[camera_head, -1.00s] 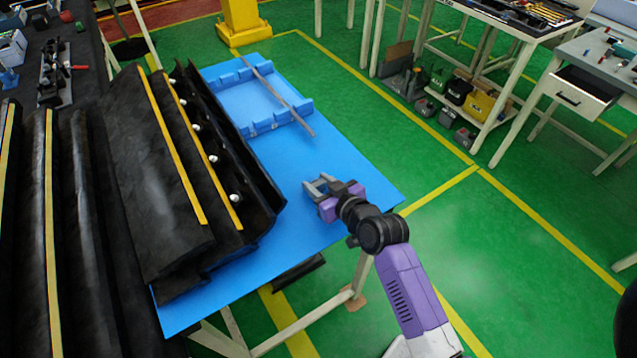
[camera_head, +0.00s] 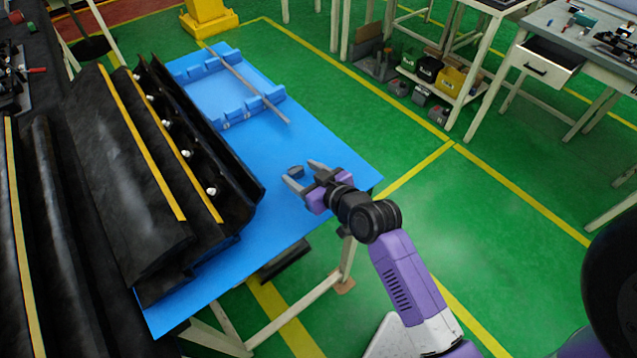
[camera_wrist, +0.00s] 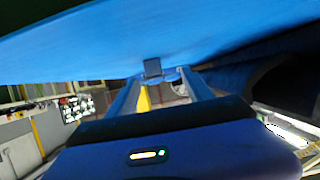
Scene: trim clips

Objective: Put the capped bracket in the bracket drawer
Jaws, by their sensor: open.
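A small dark grey block (camera_head: 296,171), perhaps the capped bracket, is at the right part of the blue tabletop (camera_head: 325,150). Its cap cannot be made out. My gripper (camera_head: 302,176) is open, with the block at or just beyond its fingertips; contact cannot be told. In the wrist view the block (camera_wrist: 152,67) shows between the two fingers, against the blue surface. An open drawer (camera_head: 546,66) hangs under the grey bench at the upper right; its label cannot be read.
Long black trim parts (camera_head: 130,190) with yellow strips and white clips cover the table's left side. A blue fixture (camera_head: 215,95) with a rod (camera_head: 245,82) across it lies at the back. Green floor (camera_head: 450,200) is clear between table and benches.

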